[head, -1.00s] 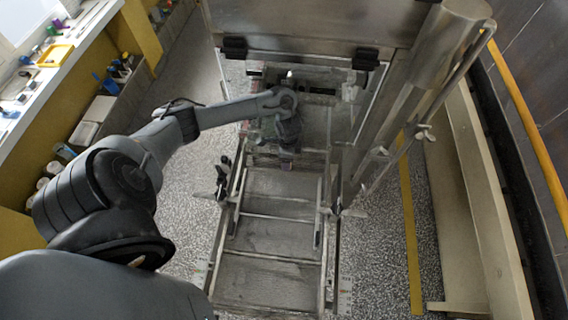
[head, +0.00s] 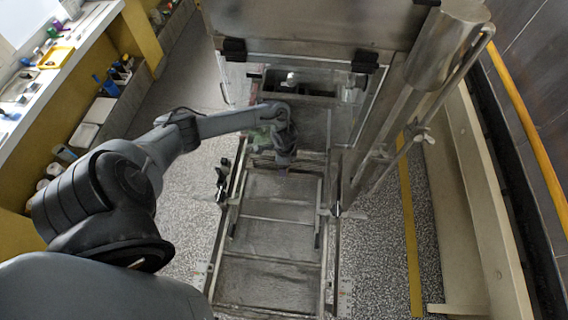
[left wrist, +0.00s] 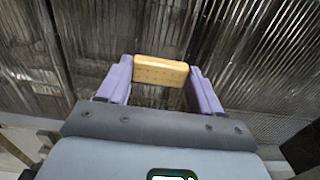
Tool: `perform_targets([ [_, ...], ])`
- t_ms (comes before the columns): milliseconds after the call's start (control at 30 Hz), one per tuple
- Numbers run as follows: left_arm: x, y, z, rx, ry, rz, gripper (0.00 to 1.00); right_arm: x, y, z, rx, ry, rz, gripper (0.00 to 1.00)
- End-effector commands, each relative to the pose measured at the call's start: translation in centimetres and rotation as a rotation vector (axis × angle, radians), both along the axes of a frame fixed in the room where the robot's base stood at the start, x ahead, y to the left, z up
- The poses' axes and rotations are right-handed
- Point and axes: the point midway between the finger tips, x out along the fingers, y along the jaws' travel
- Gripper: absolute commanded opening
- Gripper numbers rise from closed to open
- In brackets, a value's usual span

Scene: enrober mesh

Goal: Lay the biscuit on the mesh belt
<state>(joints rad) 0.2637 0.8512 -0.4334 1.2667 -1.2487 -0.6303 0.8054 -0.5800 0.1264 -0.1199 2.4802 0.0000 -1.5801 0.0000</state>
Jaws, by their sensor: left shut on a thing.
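A tan rectangular biscuit (left wrist: 160,71) shows in the left wrist view between the two purple fingers of my left gripper (left wrist: 158,82). The gripper is shut on it, one finger at each end. Metal mesh (left wrist: 240,50) fills the background beyond the biscuit; I cannot tell the gap between them. In the head view my left gripper (head: 284,158) hangs over the far part of the mesh belt (head: 280,240), near the opening of the metal machine (head: 310,25). The biscuit is hidden there by my arm. My right gripper is not in view.
Metal side rails with clamps (head: 222,180) flank the belt. A thick metal post (head: 440,50) stands to the right. A cluttered bench (head: 35,75) lies at the left. The near belt sections are clear.

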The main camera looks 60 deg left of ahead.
Motion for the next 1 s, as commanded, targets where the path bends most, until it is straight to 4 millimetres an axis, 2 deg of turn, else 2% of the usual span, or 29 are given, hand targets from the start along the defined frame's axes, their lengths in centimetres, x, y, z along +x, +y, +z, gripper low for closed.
perform_targets([
  [67, 0.0, 0.0, -0.3, 0.000, 0.000, 0.001, 0.48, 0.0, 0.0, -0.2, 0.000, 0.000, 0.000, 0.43],
  [100, 0.0, 0.0, -0.2, -0.001, -0.001, 0.001, 0.71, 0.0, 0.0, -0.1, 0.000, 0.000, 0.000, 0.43],
  [233, 0.0, 0.0, -0.2, -0.001, -0.001, 0.000, 0.90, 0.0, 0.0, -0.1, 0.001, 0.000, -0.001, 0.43],
  [500, 0.0, 0.0, -0.1, 0.000, 0.000, 0.000, 0.90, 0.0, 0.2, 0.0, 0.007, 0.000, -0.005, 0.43],
  [667, 0.1, 0.0, 0.6, -0.001, -0.002, -0.001, 0.90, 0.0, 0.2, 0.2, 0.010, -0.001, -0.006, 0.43],
  [767, 0.1, 0.0, 1.8, -0.001, -0.002, -0.002, 0.90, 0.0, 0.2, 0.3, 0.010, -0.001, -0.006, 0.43],
  [1000, 0.1, 0.0, 6.2, 0.000, -0.003, -0.003, 0.90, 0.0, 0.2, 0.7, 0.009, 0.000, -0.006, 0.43],
])
